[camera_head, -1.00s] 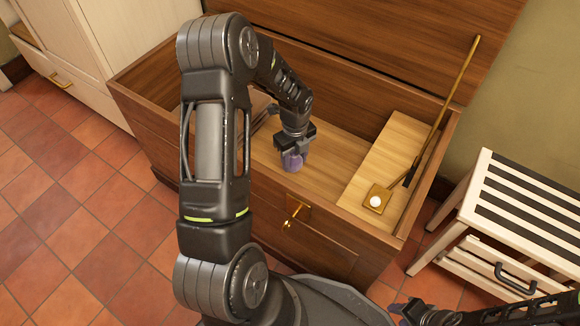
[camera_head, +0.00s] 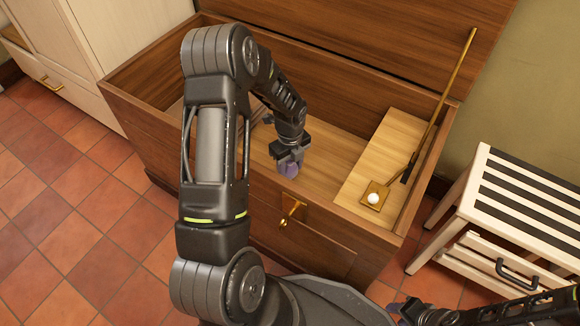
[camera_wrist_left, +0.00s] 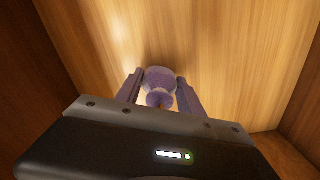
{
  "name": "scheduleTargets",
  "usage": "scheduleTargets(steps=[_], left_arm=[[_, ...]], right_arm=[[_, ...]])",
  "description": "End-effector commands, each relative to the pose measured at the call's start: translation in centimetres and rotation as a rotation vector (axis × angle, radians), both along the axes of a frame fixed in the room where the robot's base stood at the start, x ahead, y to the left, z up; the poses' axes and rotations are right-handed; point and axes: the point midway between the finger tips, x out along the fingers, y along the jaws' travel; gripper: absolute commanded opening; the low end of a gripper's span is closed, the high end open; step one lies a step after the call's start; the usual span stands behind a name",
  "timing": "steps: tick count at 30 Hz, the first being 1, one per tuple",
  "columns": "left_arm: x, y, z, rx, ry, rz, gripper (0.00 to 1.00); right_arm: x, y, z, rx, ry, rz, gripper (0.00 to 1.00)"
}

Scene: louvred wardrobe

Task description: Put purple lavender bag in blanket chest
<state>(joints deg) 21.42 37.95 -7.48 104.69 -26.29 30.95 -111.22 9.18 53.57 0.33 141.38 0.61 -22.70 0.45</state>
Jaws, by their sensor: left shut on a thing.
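The purple lavender bag (camera_wrist_left: 160,84) is between the fingers of my left gripper (camera_wrist_left: 160,100) in the left wrist view. In the head view the left gripper (camera_head: 289,165) is shut on the bag (camera_head: 287,169), inside the open blanket chest (camera_head: 329,195). The bag is mostly covered by the fingers there. The chest's wooden floor lies below it; I cannot tell whether the bag touches it. My right arm shows at the lower right of the head view, but its fingertips are not clear.
The chest lid (camera_head: 370,35) stands open at the back. A light wooden ledge (camera_head: 393,145) fills the chest's right end, with a brass stay (camera_head: 440,105) above it. A slatted bench (camera_head: 520,200) stands at the right. A pale cabinet (camera_head: 95,55) stands at the left.

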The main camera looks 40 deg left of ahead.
Motion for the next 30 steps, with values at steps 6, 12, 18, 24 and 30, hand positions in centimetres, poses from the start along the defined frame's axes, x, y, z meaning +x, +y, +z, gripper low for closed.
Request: scheduleTargets(steps=[6, 12, 18, 24, 30], left_arm=[[0.0, 0.0, -0.3, 0.0, 0.0, 0.0, 0.53], [0.0, 0.0, -0.3, 0.0, 0.0, 0.0, 0.67], [0.0, 0.0, -0.3, 0.0, 0.0, 0.0, 0.67], [0.0, 0.0, 1.0, 0.0, -0.001, 0.001, 0.67], [0.0, 0.1, 4.5, 0.001, -0.001, 0.001, 0.67]], right_arm=[[0.0, 0.0, -0.2, 0.0, -0.001, 0.0, 0.36], [0.0, 0.0, -0.2, 0.0, -0.001, 0.0, 0.36], [0.0, 0.0, -0.1, 0.0, -0.001, 0.0, 0.36], [0.0, 0.0, 0.5, 0.0, 0.001, 0.0, 0.36], [-0.2, -0.1, 2.1, 0.001, 0.006, 0.003, 0.36]])
